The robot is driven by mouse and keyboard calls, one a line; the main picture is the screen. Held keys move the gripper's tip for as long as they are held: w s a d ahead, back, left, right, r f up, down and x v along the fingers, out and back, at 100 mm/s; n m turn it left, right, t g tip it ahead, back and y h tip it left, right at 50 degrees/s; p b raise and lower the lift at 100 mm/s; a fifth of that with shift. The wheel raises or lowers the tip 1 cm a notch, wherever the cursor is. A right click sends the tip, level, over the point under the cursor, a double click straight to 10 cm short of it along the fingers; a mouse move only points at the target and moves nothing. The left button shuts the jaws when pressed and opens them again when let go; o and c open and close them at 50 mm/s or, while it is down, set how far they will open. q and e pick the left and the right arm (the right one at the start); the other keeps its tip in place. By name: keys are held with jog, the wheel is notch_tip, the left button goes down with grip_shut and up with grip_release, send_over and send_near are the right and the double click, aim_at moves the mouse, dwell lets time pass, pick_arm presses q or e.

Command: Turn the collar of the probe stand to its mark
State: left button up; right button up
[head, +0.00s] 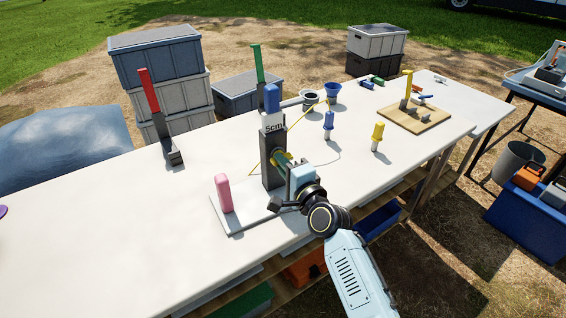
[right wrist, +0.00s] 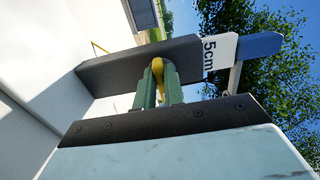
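The probe stand is a dark upright column (head: 270,175) with a white "5cm" label (head: 272,127) and a blue top (head: 271,98). It rises from a pale base plate (head: 238,216) that also carries a pink post (head: 224,194). My right gripper (head: 283,160) is at the column's side. In the right wrist view its green fingers (right wrist: 158,88) close on both sides of a yellow part (right wrist: 158,72), which seems to be the collar's handle. The fingers hide most of it, and I cannot make out the mark. My left gripper is not in view.
A red-handled stand (head: 160,120) and a green post (head: 258,65) stand behind. A thin yellow line runs near the column.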

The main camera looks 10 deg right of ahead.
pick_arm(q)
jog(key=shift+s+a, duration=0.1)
pick_arm(e)
grip_shut()
jog(key=n+p, duration=0.1)
jog(key=n, duration=0.5)
jog(key=n+p, duration=0.2)
jog(key=n, duration=0.4)
jog(key=d+f+n+p, duration=0.1)
jog(key=n, duration=0.5)
jog(key=shift+w, duration=0.15)
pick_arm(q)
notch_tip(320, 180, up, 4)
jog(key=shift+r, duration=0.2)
pick_arm(e)
jog(key=o, duration=0.7)
grip_release()
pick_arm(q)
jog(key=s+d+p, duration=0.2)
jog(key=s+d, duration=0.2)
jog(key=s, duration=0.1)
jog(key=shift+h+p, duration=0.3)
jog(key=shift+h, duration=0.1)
pick_arm(e)
jog(key=v, duration=1.3)
jog(key=shift+s+d, duration=0.15)
jog(key=shift+s, duration=0.05)
